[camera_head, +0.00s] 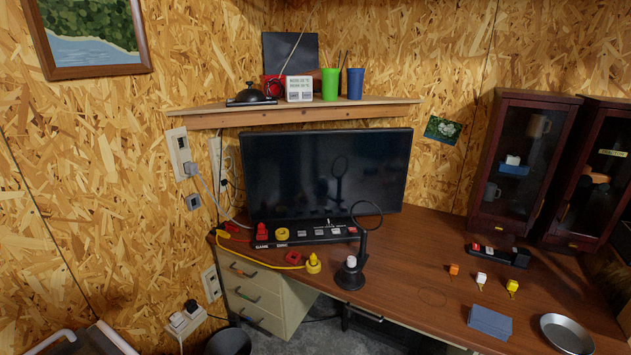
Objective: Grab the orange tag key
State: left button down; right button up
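The orange tag key (454,270) lies on the brown desk (395,283), right of centre in the head view. Its tag is a small orange block, and the key part is too small to make out clearly. A white tag key (481,279) and a yellow tag key (512,286) lie to its right in a loose row. The three tags are apart from each other. Neither of my grippers shows in this view, and nothing touches the orange tag.
A black stand with a ring (350,275) stands left of the keys. A blue-grey box (490,321) and a round metal dish (566,334) lie in front of them. A dark rack (498,254) and cabinets (526,165) are behind. The desk around the orange tag is clear.

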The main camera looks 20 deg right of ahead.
aim_at(454, 269)
jog(key=k+z, duration=0.15)
jog(key=z, duration=1.5)
